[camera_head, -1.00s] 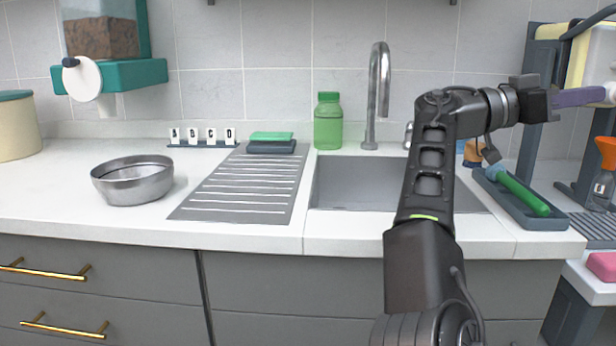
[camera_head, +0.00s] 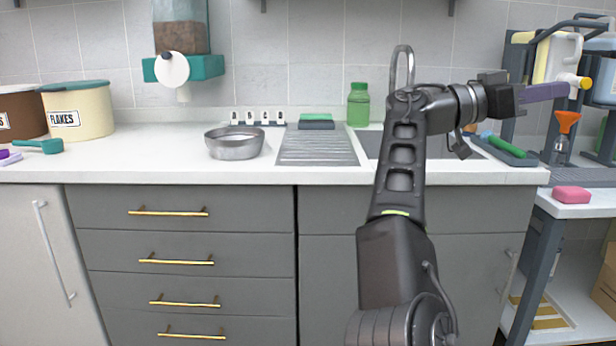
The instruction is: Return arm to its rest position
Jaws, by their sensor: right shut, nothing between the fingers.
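My right arm rises in front of the counter and bends to the right at its top. Its right gripper (camera_head: 545,92), with purple fingers, points right and is shut and empty. It is in front of the rack area at the right, well above the counter top. Whether it touches anything there I cannot tell, but no contact shows. My left gripper is not in view.
The arm partly hides the sink (camera_head: 368,143) and tap. A steel bowl (camera_head: 234,150), a ribbed drainboard (camera_head: 318,152), a green bottle (camera_head: 358,107) and a flakes tub (camera_head: 77,117) stand on the counter. A pink block (camera_head: 572,195) lies on the right stand.

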